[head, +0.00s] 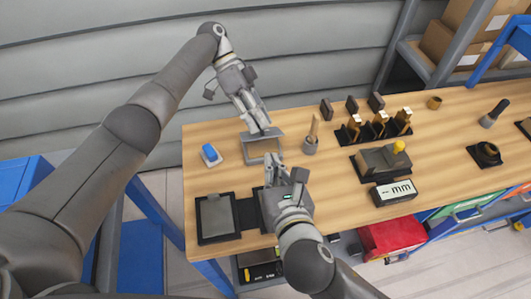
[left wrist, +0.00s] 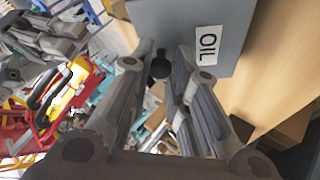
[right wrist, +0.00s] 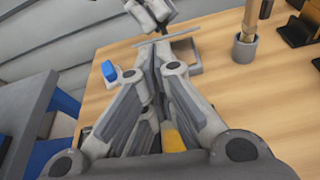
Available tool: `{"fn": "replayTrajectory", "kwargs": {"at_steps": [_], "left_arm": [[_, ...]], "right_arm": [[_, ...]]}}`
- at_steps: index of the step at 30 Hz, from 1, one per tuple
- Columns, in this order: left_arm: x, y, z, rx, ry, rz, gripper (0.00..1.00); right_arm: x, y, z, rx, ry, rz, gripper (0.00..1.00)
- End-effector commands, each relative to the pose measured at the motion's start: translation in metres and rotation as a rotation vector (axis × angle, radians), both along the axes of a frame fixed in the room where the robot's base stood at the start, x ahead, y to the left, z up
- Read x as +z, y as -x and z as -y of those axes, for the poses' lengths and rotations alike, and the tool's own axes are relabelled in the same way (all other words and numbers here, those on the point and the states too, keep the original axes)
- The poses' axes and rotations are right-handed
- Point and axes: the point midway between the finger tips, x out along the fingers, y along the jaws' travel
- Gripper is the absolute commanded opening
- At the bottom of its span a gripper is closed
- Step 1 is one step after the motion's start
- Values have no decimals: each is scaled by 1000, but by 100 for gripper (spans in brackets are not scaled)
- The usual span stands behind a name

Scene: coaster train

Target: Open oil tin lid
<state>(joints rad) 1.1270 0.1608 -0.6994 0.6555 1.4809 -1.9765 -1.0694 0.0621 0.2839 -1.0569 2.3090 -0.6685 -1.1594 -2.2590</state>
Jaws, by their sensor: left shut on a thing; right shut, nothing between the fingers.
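The oil tin (head: 246,156) is a small grey box on the table's left half, with a brownish inside showing from above. Its grey lid (head: 272,133) is raised at the tin's far side; whether it still touches the tin is unclear. The left wrist view shows the lid's face (left wrist: 180,25) with an OIL label (left wrist: 208,46) and a dark knob (left wrist: 160,68). My left gripper (head: 264,129) is shut on this knob. My right gripper (head: 271,170) is shut and empty, just in front of the tin. The tin also shows in the right wrist view (right wrist: 187,60).
A blue-and-white object (head: 210,154) lies left of the tin. A grey cup with a brush (head: 310,146) stands to its right. A dark tray with a grey slab (head: 215,215) lies at the front left. A black rack (head: 372,133) and a block marked mm (head: 393,192) stand further right.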

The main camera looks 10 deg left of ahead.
Motion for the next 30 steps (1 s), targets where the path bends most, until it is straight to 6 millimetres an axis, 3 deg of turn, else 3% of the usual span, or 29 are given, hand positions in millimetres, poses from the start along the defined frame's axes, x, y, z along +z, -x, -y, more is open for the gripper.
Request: {"fn": "replayTrajectory", "kwargs": {"at_steps": [3, 8, 21, 30], "left_arm": [[1, 0, 2, -1, 3, 1, 0], [1, 0, 2, -2, 4, 2, 0], [1, 0, 2, -1, 5, 2, 0], [1, 0, 2, -1, 5, 2, 0]], "right_arm": [[-19, 8, 4, 8, 76, -33, 0], [-28, 3, 3, 12, 106, -43, 0], [-53, -60, -17, 12, 103, -41, 0], [-62, -78, -23, 12, 102, -43, 0]]}}
